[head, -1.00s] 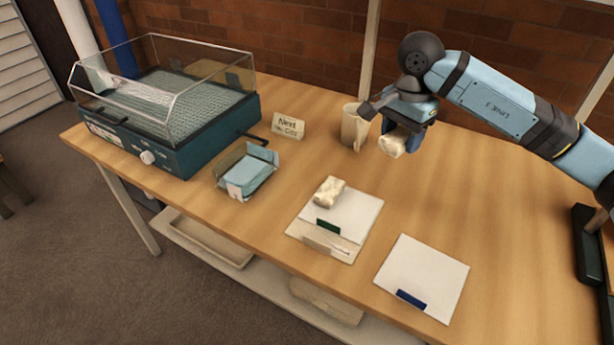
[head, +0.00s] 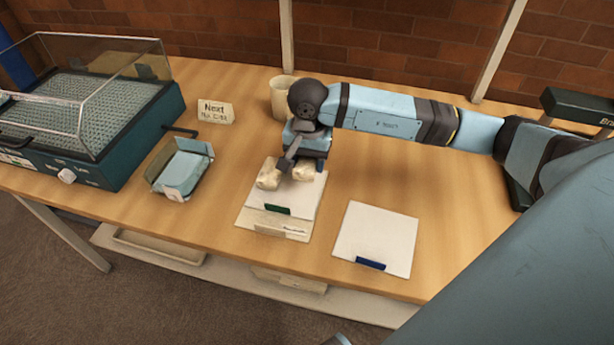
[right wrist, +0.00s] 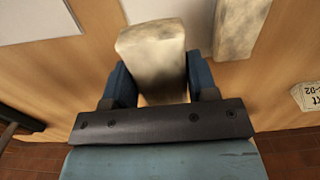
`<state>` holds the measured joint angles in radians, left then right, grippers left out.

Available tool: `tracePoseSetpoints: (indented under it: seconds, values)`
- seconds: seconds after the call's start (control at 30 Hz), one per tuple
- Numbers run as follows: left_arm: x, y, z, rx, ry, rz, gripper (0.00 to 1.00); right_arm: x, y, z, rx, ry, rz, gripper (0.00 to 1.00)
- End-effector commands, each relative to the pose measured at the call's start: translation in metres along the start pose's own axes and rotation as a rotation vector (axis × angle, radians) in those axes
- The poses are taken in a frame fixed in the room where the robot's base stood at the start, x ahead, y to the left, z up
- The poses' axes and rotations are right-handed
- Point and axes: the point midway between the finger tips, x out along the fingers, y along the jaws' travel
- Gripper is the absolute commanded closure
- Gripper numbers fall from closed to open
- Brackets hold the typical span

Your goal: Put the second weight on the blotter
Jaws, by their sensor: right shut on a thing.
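My right gripper (head: 304,164) is shut on a pale, mottled, block-shaped weight (head: 303,173). The held weight (right wrist: 152,50) fills the middle of the right wrist view, between the blue fingers. It is over the right far part of a white blotter (head: 290,197) with a green tab, on a beige board. I cannot tell whether it touches the blotter. The other weight (head: 268,178) lies on the blotter's left far part, just left of the held one. It also shows in the right wrist view (right wrist: 240,25). My left gripper is out of view.
A white sheet (head: 377,235) with a blue tab lies to the right. A small blue-lined tray (head: 180,172), a teal machine with a clear cover (head: 120,135), a sign card (head: 215,112) and a beige cup (head: 281,98) stand left and behind.

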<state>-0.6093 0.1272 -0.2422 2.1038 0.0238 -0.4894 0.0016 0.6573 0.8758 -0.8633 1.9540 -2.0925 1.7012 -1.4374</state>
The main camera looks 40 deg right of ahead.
Motion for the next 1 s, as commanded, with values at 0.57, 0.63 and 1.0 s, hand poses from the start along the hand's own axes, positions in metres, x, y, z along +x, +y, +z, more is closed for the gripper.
tracePoseSetpoints:
  seconds: [0.57, 0.63, 1.0]
  values:
    - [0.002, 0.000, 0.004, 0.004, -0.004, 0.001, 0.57, 0.057, -0.001, 0.000, 0.000, 0.000, -0.002, 0.84]
    - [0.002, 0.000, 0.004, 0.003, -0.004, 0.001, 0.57, 0.056, -0.001, 0.000, 0.000, 0.001, -0.003, 0.84]
    - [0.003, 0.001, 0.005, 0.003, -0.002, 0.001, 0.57, 0.060, 0.000, 0.000, 0.000, 0.001, -0.001, 0.24]
